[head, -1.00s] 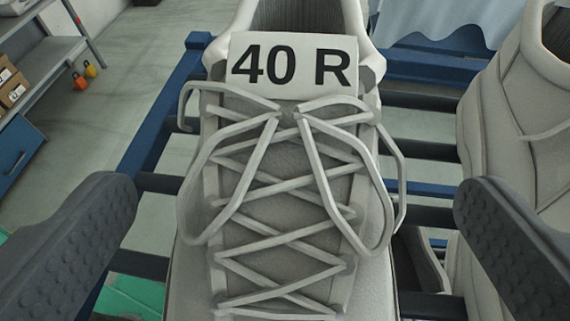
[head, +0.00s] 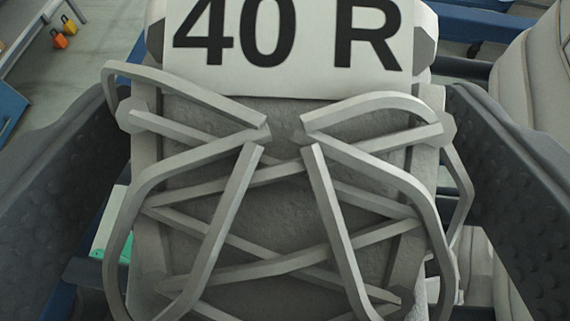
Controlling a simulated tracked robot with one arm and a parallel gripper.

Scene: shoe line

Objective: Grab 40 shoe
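A grey lace-up shoe (head: 290,210) fills the middle of the head view, very close. A white label (head: 290,45) reading "40 R" sits on its tongue, cut by the top edge of the view. My gripper (head: 278,120) is open, with one dark, bumpy finger on each side of the shoe. A narrow gap shows between the left finger and the laces, and the right finger is close to the shoe's right side. The toe and the sole are out of view.
Another pale shoe (head: 535,75) stands close on the right, partly behind the right finger. Blue rack bars (head: 485,22) show behind. Orange and yellow padlock-like items (head: 62,34) hang at the far left.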

